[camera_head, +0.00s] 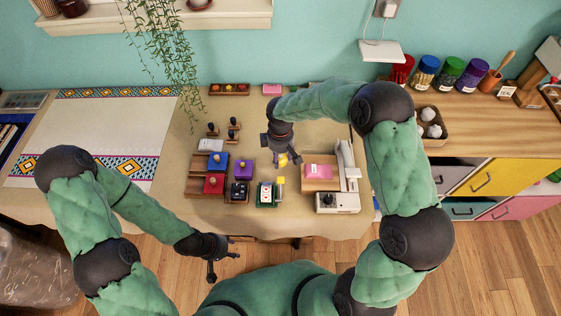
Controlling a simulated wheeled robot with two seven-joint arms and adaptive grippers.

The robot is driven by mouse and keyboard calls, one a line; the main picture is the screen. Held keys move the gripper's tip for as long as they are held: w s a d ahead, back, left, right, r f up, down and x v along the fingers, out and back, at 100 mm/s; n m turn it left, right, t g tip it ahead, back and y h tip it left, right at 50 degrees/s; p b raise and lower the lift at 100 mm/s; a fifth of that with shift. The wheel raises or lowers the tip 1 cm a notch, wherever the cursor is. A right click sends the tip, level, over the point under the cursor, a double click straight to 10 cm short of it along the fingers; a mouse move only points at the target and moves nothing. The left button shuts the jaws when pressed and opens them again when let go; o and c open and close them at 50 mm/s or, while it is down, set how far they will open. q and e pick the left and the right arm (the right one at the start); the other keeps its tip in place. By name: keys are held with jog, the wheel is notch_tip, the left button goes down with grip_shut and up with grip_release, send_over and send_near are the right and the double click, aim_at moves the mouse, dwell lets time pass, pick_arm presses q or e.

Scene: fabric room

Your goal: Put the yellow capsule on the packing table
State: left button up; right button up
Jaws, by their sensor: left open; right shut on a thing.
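The yellow capsule (283,161) is small and partly hidden at the fingertips of my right gripper (287,157). That gripper is shut on it and points down over the middle of the table (325,134), which has a beige cover. I cannot tell whether the capsule touches the table. My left gripper (222,265) is open and empty, low in front of the table's front edge. I cannot tell for certain which surface is the packing table.
Blue (217,160), red (213,184) and purple (243,168) boxes stand left of the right gripper. A white device with a pink pad (318,171) stands to the right. A patterned cloth (95,130) lies far left.

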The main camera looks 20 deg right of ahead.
jog(key=shift+w+f+b, duration=0.1)
jog(key=shift+f+b, duration=0.6)
jog(key=shift+f, duration=0.9)
jog(key=shift+f, duration=0.15)
jog(key=o, duration=1.2)
jog(key=shift+c, duration=0.2)
notch_tip(320, 180, up, 12)
jog(key=p, duration=0.4)
